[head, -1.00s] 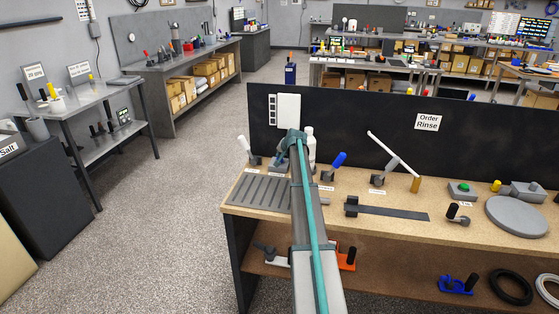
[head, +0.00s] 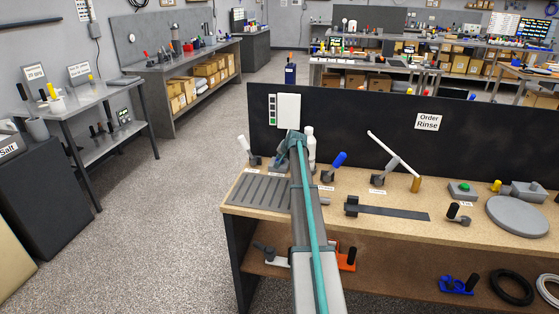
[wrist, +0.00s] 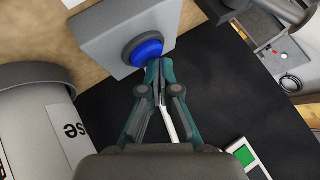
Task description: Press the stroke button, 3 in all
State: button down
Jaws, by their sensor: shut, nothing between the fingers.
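The blue round stroke button (wrist: 147,50) sits in a dark ring on a grey box (wrist: 112,32) in the wrist view. My gripper (wrist: 163,72) is shut and empty, its fingertips at the lower right edge of the blue cap. They look to be at or very near it; I cannot tell if they touch. In the head view my gripper (head: 282,155) is at the back left of the bench, and my arm hides the button. A white panel (head: 289,110) on the black board has a column of small squares, the lowest green; the green square (wrist: 243,155) also shows in the wrist view.
A white bottle (head: 309,148) stands just right of my gripper and shows large in the wrist view (wrist: 35,125). A blue-handled lever (head: 338,161) and a white-armed lever (head: 388,157) stand farther right. The black board (head: 360,130) closes the bench's back.

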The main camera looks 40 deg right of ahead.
jog(key=shift+r, duration=0.9)
jog(key=shift+r+p, duration=0.1)
jog(key=shift+p, duration=0.2)
jog(key=shift+r+p, duration=0.8)
jog(key=shift+r, duration=1.6)
jog(key=shift+a, duration=0.1)
